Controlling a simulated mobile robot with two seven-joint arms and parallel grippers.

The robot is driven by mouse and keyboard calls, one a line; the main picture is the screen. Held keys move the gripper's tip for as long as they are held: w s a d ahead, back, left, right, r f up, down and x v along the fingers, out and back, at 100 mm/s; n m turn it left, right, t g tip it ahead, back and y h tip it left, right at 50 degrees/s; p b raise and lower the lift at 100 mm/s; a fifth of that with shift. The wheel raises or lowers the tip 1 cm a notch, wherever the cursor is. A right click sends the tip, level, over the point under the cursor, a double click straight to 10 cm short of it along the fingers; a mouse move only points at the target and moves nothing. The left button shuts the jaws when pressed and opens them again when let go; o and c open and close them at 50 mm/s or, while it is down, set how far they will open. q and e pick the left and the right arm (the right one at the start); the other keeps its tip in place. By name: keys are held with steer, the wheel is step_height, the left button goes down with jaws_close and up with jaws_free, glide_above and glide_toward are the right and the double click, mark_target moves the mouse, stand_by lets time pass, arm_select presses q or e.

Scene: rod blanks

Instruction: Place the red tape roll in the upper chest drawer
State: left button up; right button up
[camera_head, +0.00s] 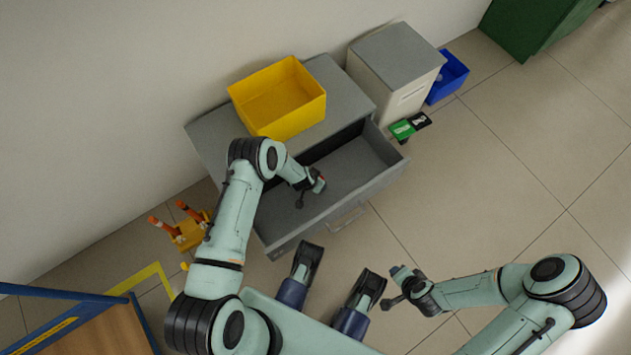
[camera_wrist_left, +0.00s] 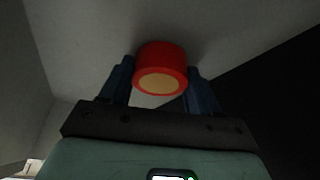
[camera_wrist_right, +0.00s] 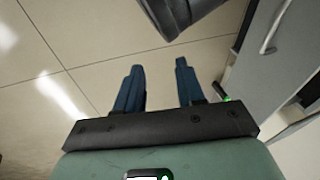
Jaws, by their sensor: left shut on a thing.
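The red tape roll (camera_wrist_left: 161,68) is between the fingers of my left gripper (camera_wrist_left: 160,85), which is shut on it. In the head view the left gripper (camera_head: 318,186) is inside the open upper drawer (camera_head: 362,168) of the grey chest (camera_head: 215,131), and only a sliver of red shows there. Grey drawer surfaces surround the roll in the left wrist view. I cannot tell whether the roll touches the drawer floor. My right gripper (camera_wrist_right: 158,85) is open and empty, with its fingers apart; in the head view it is in front of the chest, over the floor.
A yellow bin (camera_head: 278,97) stands on the chest top. A grey-topped cabinet (camera_head: 396,55), a blue bin (camera_head: 448,78) and small green and black items (camera_head: 402,129) are to the right. Orange-handled things (camera_head: 188,225) stand left of the chest. The floor (camera_head: 490,180) at right is clear.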

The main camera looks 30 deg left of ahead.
arm_select(q)
steer(key=shift+f, duration=0.15)
steer(key=o, duration=1)
steer(key=shift+o, duration=0.2)
arm_select(e)
steer(key=shift+s+f, duration=0.1)
steer(key=shift+f, duration=0.1)
arm_select(q)
steer(key=shift+r, duration=0.3)
steer(key=p+v, duration=0.4)
steer(key=v, duration=0.7)
steer(key=shift+s+r, duration=0.15)
steer(key=shift+r, duration=0.2)
arm_select(e)
steer(key=s+a+r+g+y, duration=0.1)
steer(key=s+a+r+g, duration=0.1)
steer(key=s+r, duration=0.3)
steer(key=shift+s+a+n, duration=0.3)
steer(key=shift+s+a, duration=0.3)
steer(key=shift+a, duration=0.05)
